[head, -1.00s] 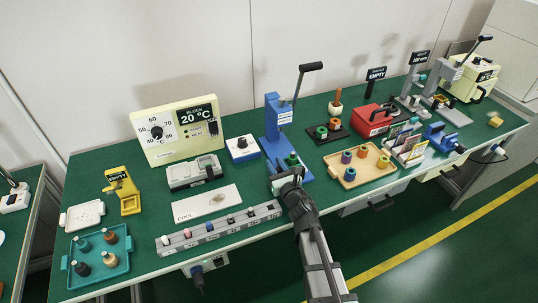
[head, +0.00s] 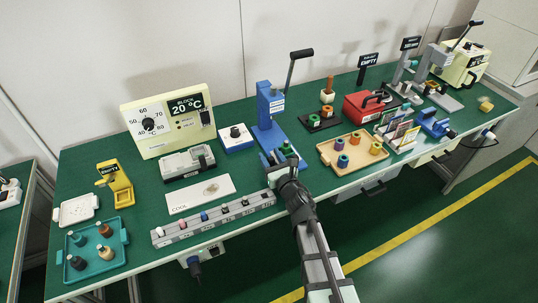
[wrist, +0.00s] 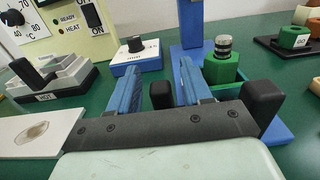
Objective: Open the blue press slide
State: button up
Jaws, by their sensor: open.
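The blue press (head: 268,115) stands upright at the back middle of the bench, its black-knobbed lever (head: 293,67) raised. At its foot is a green nest (head: 287,148) with a small dark-banded, clear-topped piece in it; it also shows in the wrist view (wrist: 222,68). My gripper (head: 276,159) is at the front of the press base, left of the nest. In the wrist view my gripper (wrist: 160,72) has its two blue fingers apart. A black post (wrist: 161,95) shows between them, and another black post (wrist: 263,102) stands to the right. Contact cannot be told.
Left of the press are a white-and-blue knob box (head: 236,138), a grey block (head: 187,162) and a white COOL plate (head: 200,195). A grey rack (head: 213,218) runs along the front edge. Right are a black tray (head: 320,121) and a wooden tray (head: 352,152).

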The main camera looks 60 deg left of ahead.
jog(key=d, duration=1.2)
jog(key=shift+d, duration=0.2)
